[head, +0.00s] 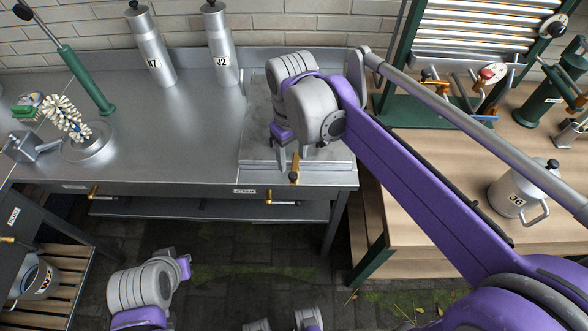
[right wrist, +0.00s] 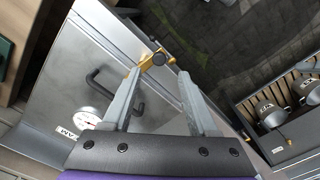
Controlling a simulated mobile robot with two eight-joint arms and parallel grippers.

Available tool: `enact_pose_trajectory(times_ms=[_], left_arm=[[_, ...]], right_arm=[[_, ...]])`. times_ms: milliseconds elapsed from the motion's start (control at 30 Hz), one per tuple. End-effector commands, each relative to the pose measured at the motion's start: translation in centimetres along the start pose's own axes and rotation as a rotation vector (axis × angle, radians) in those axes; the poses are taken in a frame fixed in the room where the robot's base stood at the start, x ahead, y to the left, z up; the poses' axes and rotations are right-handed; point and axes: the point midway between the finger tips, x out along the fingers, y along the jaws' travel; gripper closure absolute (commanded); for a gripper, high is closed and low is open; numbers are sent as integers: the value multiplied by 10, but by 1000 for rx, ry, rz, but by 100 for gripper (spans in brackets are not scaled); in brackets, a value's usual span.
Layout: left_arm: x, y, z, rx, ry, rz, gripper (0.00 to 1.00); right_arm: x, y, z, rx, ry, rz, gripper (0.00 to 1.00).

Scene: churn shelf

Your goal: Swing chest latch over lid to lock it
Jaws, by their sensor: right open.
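The chest is a steel box set in the counter, with its flat lid (head: 258,125) closed. The lid also shows in the right wrist view (right wrist: 68,70), with a black handle (right wrist: 97,82). A small brass latch (head: 295,165) with a dark knob sits at the chest's front edge; it also shows in the right wrist view (right wrist: 150,61). My right gripper (head: 292,157) points down over this front edge, open, its fingertips (right wrist: 158,74) close to the latch. Contact cannot be told. My left arm's end (head: 180,266) is low at the left, its fingers not clear.
Canisters N7 (head: 152,50) and J2 (head: 221,48) stand behind on the counter. A wooden bench with a canister J6 (head: 513,192) is at right. The floor in front is open.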

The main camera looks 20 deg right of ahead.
Motion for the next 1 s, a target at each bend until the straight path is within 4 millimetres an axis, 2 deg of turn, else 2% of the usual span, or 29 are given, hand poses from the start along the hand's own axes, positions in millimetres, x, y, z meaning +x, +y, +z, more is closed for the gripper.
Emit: enact_pose_trajectory(times_ms=[100, 300, 467, 733, 767, 1000], left_arm=[[2, 0, 2, 0, -2, 0, 100], [4, 0, 4, 0, -3, 0, 100], [5, 0, 4, 0, -3, 0, 100], [5, 0, 4, 0, -3, 0, 100], [5, 0, 4, 0, -3, 0, 100], [5, 0, 4, 0, -3, 0, 100]], right_arm=[[25, 0, 0, 1, 0, 0, 41], [54, 0, 0, 1, 1, 0, 41], [63, 0, 0, 1, 1, 0, 41], [64, 0, 0, 1, 1, 0, 41], [64, 0, 0, 1, 1, 0, 44], [64, 0, 0, 1, 1, 0, 88]])
